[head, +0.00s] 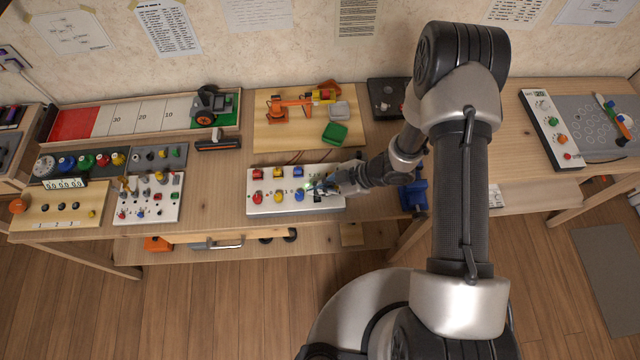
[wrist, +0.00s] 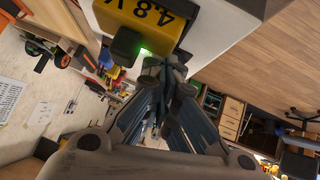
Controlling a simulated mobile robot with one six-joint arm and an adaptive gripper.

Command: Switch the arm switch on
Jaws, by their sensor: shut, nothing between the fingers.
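A white control panel (head: 270,206) with red, yellow and blue knobs lies near the table's front edge in the head view. My gripper (head: 318,187) is over its right part, beside a small green glow. In the wrist view, my gripper (wrist: 165,75) is shut and empty, its fingertips close to a yellow block (wrist: 150,18) marked "4.8V". A dark knob or lever (wrist: 125,46) is at that block's edge, by the green glow. I cannot tell whether the fingertips touch it. No part is clearly labelled as the arm switch, and its position cannot be read.
A wooden board (head: 265,135) with an orange toy arm (head: 290,104) and a green tray (head: 335,133) lies behind the panel. Another white panel (head: 148,200) with several switches is to the left. A blue object (head: 414,196) stands to the right.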

